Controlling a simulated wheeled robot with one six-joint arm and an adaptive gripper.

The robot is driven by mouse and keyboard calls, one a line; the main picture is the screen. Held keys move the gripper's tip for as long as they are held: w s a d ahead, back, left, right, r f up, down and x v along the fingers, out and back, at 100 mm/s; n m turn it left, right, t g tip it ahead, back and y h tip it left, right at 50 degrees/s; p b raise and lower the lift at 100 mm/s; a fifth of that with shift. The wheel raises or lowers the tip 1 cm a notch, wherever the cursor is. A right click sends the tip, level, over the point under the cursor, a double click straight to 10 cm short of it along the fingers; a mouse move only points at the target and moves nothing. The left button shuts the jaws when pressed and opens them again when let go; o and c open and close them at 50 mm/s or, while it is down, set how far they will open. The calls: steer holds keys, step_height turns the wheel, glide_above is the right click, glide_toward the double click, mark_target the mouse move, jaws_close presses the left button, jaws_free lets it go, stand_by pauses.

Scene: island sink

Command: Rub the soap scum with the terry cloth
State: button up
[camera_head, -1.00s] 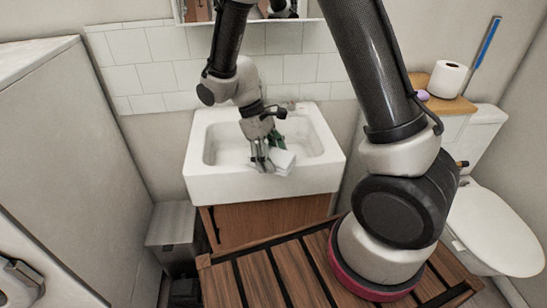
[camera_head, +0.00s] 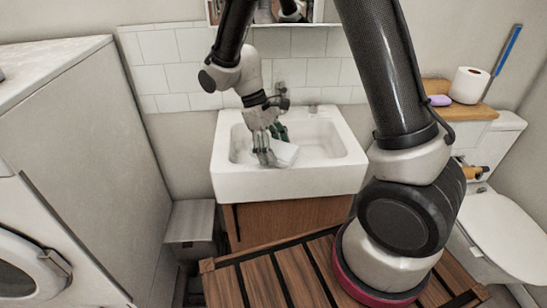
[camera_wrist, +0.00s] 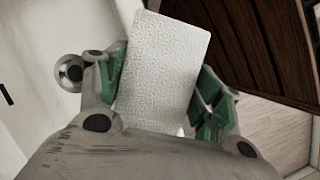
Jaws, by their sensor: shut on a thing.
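My gripper (camera_head: 270,147) is shut on a white terry cloth (camera_head: 284,154) at the front of the sink. In the wrist view the cloth (camera_wrist: 162,68) is a pale, textured rectangle between the green finger pads of my gripper (camera_wrist: 160,95). The white sink (camera_head: 236,181) stands against the tiled wall, and the cloth is over the front part of its basin. I cannot tell whether the cloth touches the sink. I cannot make out any soap scum in these views.
A wooden shelf (camera_head: 463,112) at the right bears a toilet roll (camera_head: 469,85) and a purple soap (camera_head: 440,100). The toilet (camera_head: 505,228) stands below it. A washing machine (camera_head: 25,265) is at the left, and a grey bin (camera_head: 190,228) stands beside the sink cabinet (camera_head: 282,219).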

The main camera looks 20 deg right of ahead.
steer(key=shift+r, duration=2.6)
